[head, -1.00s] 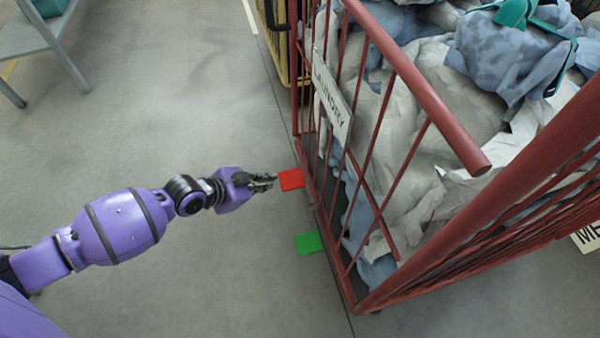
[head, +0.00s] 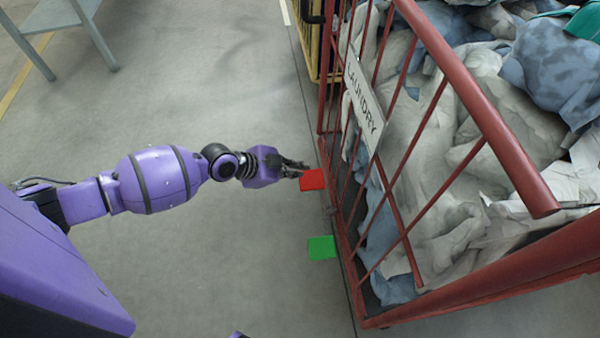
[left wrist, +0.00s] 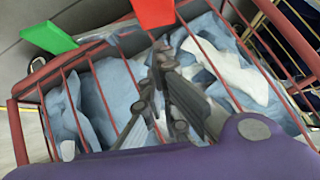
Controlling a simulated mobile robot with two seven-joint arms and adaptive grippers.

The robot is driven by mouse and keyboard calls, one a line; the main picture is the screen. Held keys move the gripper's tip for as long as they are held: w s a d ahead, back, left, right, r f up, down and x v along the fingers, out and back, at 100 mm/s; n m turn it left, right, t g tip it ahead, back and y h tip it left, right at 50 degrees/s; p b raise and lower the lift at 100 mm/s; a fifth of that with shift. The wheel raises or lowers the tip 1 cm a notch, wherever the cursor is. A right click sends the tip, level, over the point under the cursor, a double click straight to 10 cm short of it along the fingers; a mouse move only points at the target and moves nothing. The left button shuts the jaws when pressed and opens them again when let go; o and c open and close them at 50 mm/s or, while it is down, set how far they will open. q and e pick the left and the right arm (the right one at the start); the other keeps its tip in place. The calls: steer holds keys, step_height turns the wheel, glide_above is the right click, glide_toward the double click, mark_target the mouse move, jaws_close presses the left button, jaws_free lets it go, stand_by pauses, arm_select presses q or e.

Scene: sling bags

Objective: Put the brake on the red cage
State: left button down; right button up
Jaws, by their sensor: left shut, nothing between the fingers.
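The red cage (head: 470,100) stands at the right in the head view, filled with blue and white laundry, with a "LAUNDRY" sign on its side. A red pedal (head: 312,180) and a green pedal (head: 321,247) stick out from its lower edge toward my arm. The left wrist view also shows the red pedal (left wrist: 153,12) and the green pedal (left wrist: 48,38). My left gripper (head: 304,168) is shut and empty, its fingertips right by the red pedal; I cannot tell whether they touch. Its fingers show in the left wrist view (left wrist: 160,52). My right gripper is not in view.
A yellow cage (head: 313,45) stands behind the red cage. A grey table (head: 50,15) is at the top left. The grey floor (head: 210,270) between my arm and the cage is clear.

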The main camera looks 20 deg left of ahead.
arm_select(q)
steer(key=b, duration=0.3)
glide_above(312, 186)
steer(key=f, duration=0.6)
steer(key=shift+s+d+f, duration=0.25)
steer(key=shift+s+d, duration=0.05)
steer(key=shift+d, duration=0.1)
steer(key=shift+w+a+f+b, duration=0.2)
steer(key=shift+f+b, duration=0.1)
steer(key=shift+f, duration=0.3)
steer(key=shift+w+a+f+b, duration=0.15)
steer(key=shift+f+b, duration=0.15)
steer(key=shift+f, duration=0.5)
steer(key=shift+a+f, duration=0.1)
